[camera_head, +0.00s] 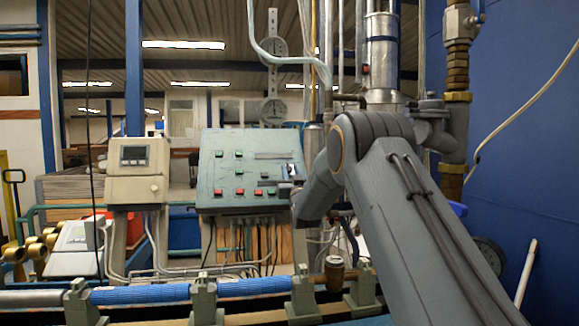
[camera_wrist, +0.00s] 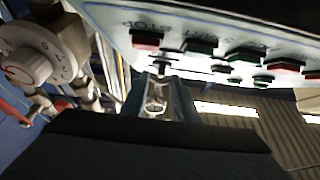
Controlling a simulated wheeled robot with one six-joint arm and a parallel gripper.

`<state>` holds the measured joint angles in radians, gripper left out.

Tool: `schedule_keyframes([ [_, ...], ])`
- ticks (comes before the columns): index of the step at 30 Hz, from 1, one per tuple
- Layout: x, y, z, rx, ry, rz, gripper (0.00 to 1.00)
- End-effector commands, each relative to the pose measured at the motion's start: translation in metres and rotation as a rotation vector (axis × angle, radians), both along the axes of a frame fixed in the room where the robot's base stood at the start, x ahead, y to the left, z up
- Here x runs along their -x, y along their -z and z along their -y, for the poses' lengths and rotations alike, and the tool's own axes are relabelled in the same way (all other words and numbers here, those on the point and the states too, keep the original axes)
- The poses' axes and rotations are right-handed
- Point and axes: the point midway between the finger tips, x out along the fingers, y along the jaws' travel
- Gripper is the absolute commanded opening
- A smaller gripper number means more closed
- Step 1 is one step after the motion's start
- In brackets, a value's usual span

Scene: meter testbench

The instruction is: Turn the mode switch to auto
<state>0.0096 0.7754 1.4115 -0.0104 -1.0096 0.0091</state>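The grey-green control panel (camera_head: 222,180) stands tilted in the middle of the head view, with red and green buttons. I cannot pick out the mode switch for sure. A small dark and pale part (camera_head: 292,170) shows at the panel's right side, just above my gripper. My gripper (camera_head: 286,189) is at the panel's lower right, partly hidden by my arm; I cannot tell whether it touches anything. In the wrist view the panel (camera_wrist: 205,17) hangs upside down along the top, its button labels inverted.
A beige meter box (camera_head: 138,170) stands left of the panel. Pipes and a brass valve (camera_head: 457,75) rise at the right. Blue pipes (camera_head: 140,294) and a brown cup (camera_head: 334,272) are in front. The wrist view shows a round white dial (camera_wrist: 28,65) at left.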

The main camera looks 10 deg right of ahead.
Motion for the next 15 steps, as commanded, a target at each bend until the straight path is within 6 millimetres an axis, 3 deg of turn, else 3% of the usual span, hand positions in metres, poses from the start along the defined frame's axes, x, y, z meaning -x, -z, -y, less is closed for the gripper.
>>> schedule_keyframes([
  [6,-0.018,-0.007,0.0,0.0,0.0,-0.001,0.27],
  [15,-0.022,-0.009,0.0,0.0,0.0,-0.001,0.27],
])
